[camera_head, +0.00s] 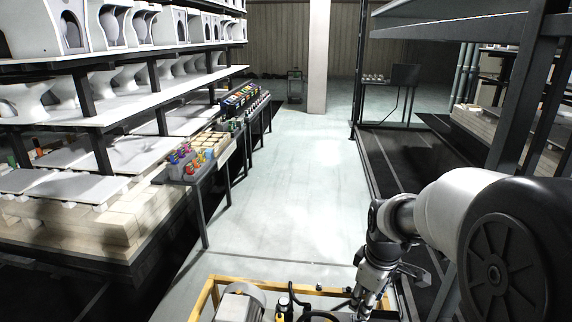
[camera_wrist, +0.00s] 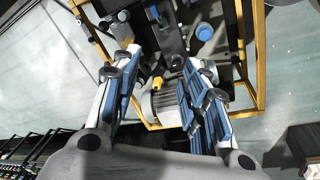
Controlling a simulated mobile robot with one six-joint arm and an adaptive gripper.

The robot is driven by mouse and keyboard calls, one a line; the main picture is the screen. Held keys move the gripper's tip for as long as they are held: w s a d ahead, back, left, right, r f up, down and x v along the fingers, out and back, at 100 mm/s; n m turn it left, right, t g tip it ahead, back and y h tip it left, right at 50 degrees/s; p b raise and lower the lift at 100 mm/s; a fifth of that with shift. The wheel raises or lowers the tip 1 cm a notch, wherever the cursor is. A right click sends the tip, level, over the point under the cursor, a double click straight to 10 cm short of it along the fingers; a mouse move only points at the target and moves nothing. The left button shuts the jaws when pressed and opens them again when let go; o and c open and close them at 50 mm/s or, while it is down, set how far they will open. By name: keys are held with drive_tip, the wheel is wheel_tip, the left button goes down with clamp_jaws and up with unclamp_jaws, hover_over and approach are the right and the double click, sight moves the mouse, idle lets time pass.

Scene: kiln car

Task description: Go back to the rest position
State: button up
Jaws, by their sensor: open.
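My gripper (camera_head: 368,297) hangs at the lower right of the head view, pointing down near the yellow-framed base at the picture's bottom edge. In the wrist view my gripper (camera_wrist: 158,88) shows two blue-padded fingers spread apart. Nothing is held between them. Beyond the fingers, the yellow frame, a grey finned motor and dark fittings of my own base show below. The fingertips appear above these parts; the exact gap cannot be told.
A kiln car (camera_head: 110,112) with white ceramic ware on shelves stands at left. A narrow table (camera_head: 205,180) with coloured bottles runs beside it. Dark metal racking (camera_head: 530,80) stands at right. The pale floor aisle (camera_head: 290,190) is clear up to a white pillar (camera_head: 318,60).

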drive_tip(key=s+a+r+m+t, duration=0.1)
drive_tip(key=s+r+m, duration=0.3)
drive_tip(key=s, duration=0.7)
drive_tip(key=s+a+r+m+t, duration=0.1)
drive_tip(key=s+a+r+m, duration=0.2)
drive_tip(key=s, duration=0.9)
wheel_tip(320, 180, up, 4)
drive_tip(key=shift+s+f+m+t, duration=0.25)
drive_tip(key=shift+m+t, duration=0.05)
drive_tip(key=shift+m, duration=0.9)
